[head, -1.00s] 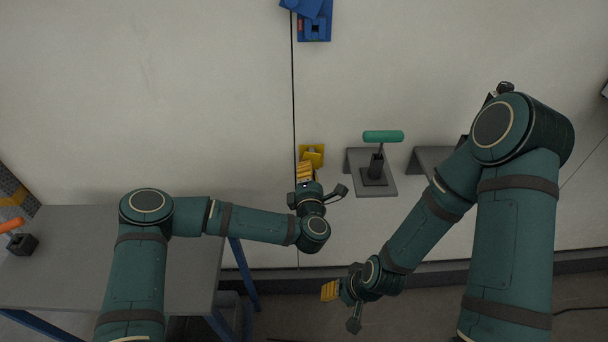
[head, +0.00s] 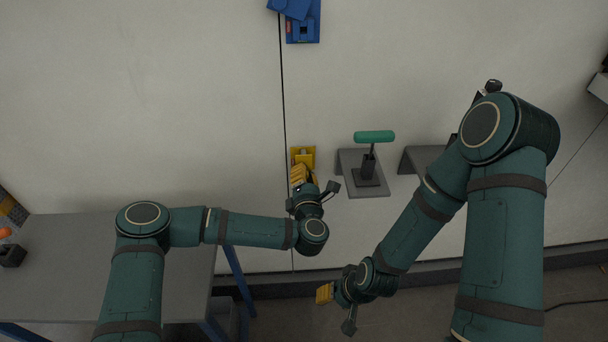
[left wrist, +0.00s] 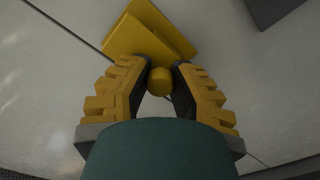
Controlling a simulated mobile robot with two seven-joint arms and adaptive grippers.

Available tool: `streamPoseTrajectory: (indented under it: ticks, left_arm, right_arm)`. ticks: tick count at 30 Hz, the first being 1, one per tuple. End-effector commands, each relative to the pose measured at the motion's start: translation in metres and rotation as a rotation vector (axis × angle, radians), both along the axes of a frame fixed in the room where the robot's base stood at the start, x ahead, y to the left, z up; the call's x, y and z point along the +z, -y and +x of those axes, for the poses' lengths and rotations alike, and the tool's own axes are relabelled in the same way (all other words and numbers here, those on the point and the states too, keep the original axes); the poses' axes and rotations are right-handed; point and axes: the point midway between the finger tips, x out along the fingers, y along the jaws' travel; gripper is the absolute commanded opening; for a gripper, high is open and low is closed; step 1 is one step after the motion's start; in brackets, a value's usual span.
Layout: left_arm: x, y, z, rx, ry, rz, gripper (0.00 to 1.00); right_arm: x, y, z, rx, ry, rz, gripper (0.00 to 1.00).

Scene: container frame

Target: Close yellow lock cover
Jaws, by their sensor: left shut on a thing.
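The yellow lock (head: 303,154) is on the pale wall, beside a vertical seam. In the left wrist view its yellow plates (left wrist: 148,35) lie just beyond my fingertips, with a round yellow knob (left wrist: 160,82) between the fingers. My left gripper (head: 301,172), also seen in the left wrist view (left wrist: 160,70), is shut on this knob. In the head view its yellow fingers partly hide the lock, so the cover's exact angle is hard to tell. My right gripper (head: 322,293) hangs low, well away from the lock; its finger opening is too small to judge.
A blue lock (head: 303,29) is higher on the wall. A grey bracket with a green-topped handle (head: 374,137) juts out right of the yellow lock. A grey table (head: 70,235) stands at the left. The wall left of the seam is clear.

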Motion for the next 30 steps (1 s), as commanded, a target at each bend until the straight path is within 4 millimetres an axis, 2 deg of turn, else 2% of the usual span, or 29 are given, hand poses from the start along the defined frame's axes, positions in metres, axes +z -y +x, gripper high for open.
streamPoseTrajectory:
  ticks: [1,2,3,4,5,17,20,30]
  left_arm:
    - [0.004,0.002,0.000,-0.005,0.008,-0.004,0.00]
    - [0.004,0.002,0.000,-0.005,0.008,-0.003,0.26]
    - [0.004,0.002,0.000,-0.005,0.008,-0.003,0.40]
    - [0.004,0.002,0.000,-0.004,0.008,-0.003,0.50]
    - [0.004,0.002,0.000,-0.004,0.006,-0.003,0.56]
    - [0.001,0.001,-0.006,-0.003,0.002,0.000,0.56]
    - [0.001,0.002,-0.019,-0.005,0.002,-0.001,0.56]
    - [0.002,0.002,-0.086,-0.006,0.003,-0.001,0.56]
  right_arm:
    - [0.000,0.000,0.000,0.000,0.000,0.000,0.47]
    - [0.000,0.000,0.000,0.000,0.000,0.000,0.47]
    - [0.000,0.000,0.000,0.000,0.000,0.000,0.47]
    - [0.000,0.000,0.000,0.000,0.000,0.000,0.47]
    - [0.000,0.000,0.000,0.000,0.000,0.000,0.47]
    - [0.000,0.000,0.000,0.000,0.000,0.000,0.47]
    - [0.000,0.000,0.000,0.000,0.000,0.000,0.47]
    - [0.000,0.000,0.000,0.000,0.000,0.000,0.47]
